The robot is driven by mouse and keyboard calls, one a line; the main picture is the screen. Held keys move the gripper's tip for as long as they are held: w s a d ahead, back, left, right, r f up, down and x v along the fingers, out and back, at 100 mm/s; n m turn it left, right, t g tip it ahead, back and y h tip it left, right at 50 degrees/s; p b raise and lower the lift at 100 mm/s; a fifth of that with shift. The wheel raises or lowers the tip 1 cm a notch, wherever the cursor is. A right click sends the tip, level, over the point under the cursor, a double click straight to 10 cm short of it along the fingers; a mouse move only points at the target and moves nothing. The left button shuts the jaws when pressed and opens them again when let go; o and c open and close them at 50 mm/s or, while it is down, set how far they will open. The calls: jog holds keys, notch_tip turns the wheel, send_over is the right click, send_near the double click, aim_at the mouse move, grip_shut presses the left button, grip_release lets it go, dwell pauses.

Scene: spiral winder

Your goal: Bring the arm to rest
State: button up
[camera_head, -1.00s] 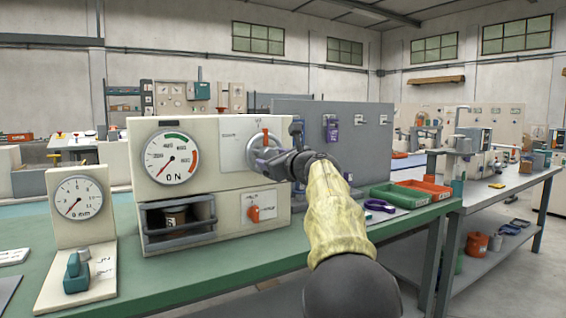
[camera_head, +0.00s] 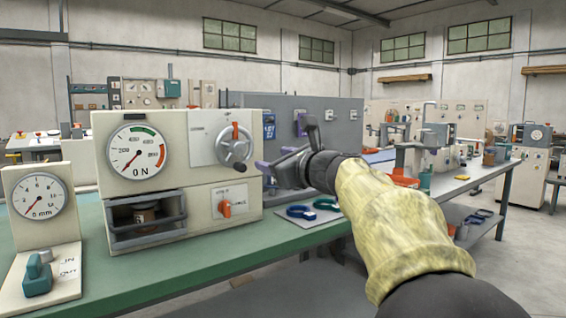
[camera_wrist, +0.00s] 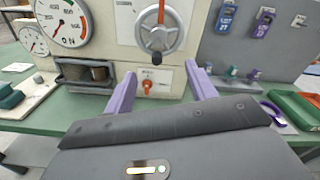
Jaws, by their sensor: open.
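My gripper (camera_head: 283,152) is open and empty, in the air in front of the right side of the cream spiral winder (camera_head: 185,185). It stands clear of the winder's grey handwheel (camera_head: 236,147). In the wrist view the two purple fingers (camera_wrist: 162,90) are spread wide with nothing between them. The handwheel (camera_wrist: 158,32) shows beyond them with a red lever above its hub. My arm reaches in from the lower right in a yellowish sleeve.
The winder has a round N dial (camera_head: 137,152), a barred opening and an orange switch (camera_head: 225,208). A gauge stand (camera_head: 40,200) is at left on the green bench (camera_head: 180,262). A grey tool panel (camera_head: 330,115) stands behind. Blue and green rings (camera_head: 302,212) lie right.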

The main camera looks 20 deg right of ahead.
jog(key=shift+v, duration=1.1)
